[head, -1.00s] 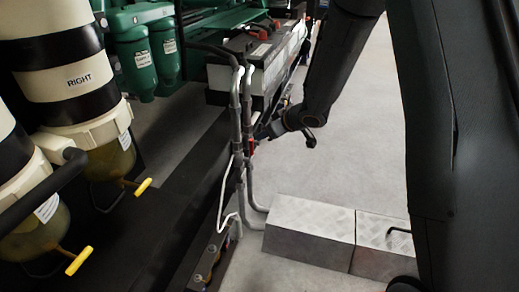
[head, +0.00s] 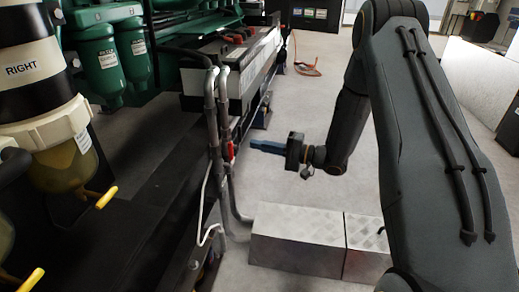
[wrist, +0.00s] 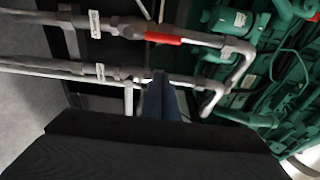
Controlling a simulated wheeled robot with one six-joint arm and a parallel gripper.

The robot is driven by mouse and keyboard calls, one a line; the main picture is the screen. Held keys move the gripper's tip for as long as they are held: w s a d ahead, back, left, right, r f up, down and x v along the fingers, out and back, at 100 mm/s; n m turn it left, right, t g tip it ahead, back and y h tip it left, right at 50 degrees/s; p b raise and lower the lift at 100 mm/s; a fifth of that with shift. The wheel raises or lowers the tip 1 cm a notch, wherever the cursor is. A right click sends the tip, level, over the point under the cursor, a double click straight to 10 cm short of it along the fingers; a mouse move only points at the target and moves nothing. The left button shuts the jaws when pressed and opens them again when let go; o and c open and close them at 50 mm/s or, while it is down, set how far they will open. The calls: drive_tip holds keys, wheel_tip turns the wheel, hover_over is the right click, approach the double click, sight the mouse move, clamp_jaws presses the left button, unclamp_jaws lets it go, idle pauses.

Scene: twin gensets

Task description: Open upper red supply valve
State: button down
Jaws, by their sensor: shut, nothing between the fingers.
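Two grey pipes (head: 211,100) rise side by side in front of the genset. A red valve handle (head: 230,150) sits on the right-hand pipe in the head view. In the wrist view, the red handle (wrist: 163,39) lies along the farther pipe, close to its line. My gripper (head: 253,144) has its blue fingers together, pointing left at the pipes. It is a short way right of the red handle, apart from it. In the wrist view, my shut fingertips (wrist: 160,78) overlap the nearer pipe; they hide part of it, and contact cannot be told.
Metal step boxes (head: 298,237) stand on the floor below my arm. Yellow-handled drains (head: 107,197) hang at left.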

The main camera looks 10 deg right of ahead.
sight(230, 155)
drive_tip(key=b+x, duration=0.2)
drive_tip(key=x, duration=0.5)
drive_tip(key=s, duration=0.4)
drive_tip(key=shift+a+b, duration=0.3)
drive_tip(key=shift+b, duration=0.1)
drive_tip(key=shift+s+r+p, duration=0.1)
drive_tip(key=shift+p, duration=0.25)
drive_tip(key=shift+s+a+p, duration=0.15)
drive_tip(key=shift+s+p, duration=0.3)
drive_tip(key=shift+p, duration=0.45)
drive_tip(key=shift+w, duration=0.1)
